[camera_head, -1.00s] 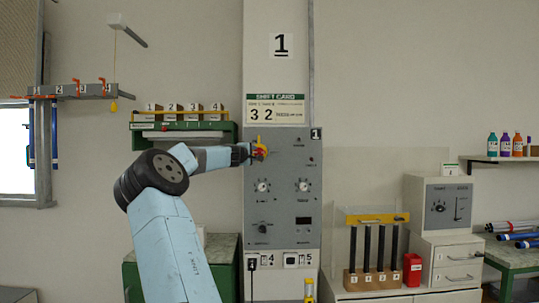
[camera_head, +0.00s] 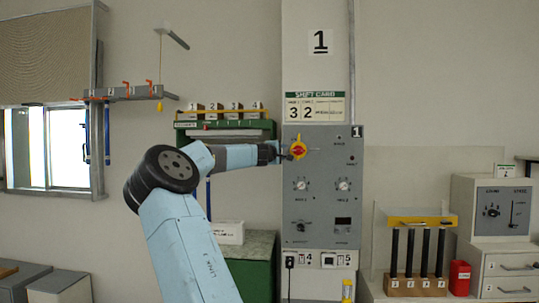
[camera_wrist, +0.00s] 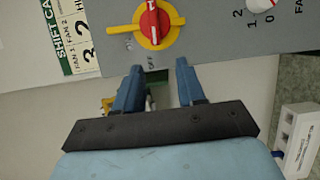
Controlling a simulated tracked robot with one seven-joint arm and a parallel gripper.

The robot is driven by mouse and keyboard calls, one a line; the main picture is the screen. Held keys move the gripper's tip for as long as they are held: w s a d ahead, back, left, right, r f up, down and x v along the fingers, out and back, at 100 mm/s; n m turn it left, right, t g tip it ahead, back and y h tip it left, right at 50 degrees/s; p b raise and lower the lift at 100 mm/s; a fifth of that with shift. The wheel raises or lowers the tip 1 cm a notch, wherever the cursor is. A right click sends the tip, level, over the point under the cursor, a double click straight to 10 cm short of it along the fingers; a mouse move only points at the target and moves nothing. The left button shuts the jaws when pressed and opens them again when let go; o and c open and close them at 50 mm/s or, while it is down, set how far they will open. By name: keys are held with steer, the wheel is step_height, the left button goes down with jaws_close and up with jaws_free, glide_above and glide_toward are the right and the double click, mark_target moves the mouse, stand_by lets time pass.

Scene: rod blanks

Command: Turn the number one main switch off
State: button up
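The main switch (camera_head: 298,148), a red handle on a yellow plate, sits at the upper left of the grey panel (camera_head: 322,215) marked 1. In the wrist view the red handle (camera_wrist: 153,22) lies roughly up and down the picture, beyond my fingertips. A small label that seems to read OFF shows just below the yellow plate there. My gripper (camera_head: 284,153) is just left of the switch in the head view. In the wrist view its two blue fingers (camera_wrist: 158,72) are apart with nothing between them, and they look clear of the handle.
Lower on the panel are several knobs (camera_head: 300,184) and a dark display. A shift card (camera_head: 315,107) hangs above. A green shelf (camera_head: 225,127) with numbered boxes is left of the panel. A rack of black rods (camera_head: 415,285) and a red container (camera_head: 460,277) stand to its right.

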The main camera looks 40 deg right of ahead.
steer(key=w+v, duration=0.1)
steer(key=v, duration=0.8)
steer(key=shift+w+a, duration=0.25)
steer(key=shift+f, duration=0.1)
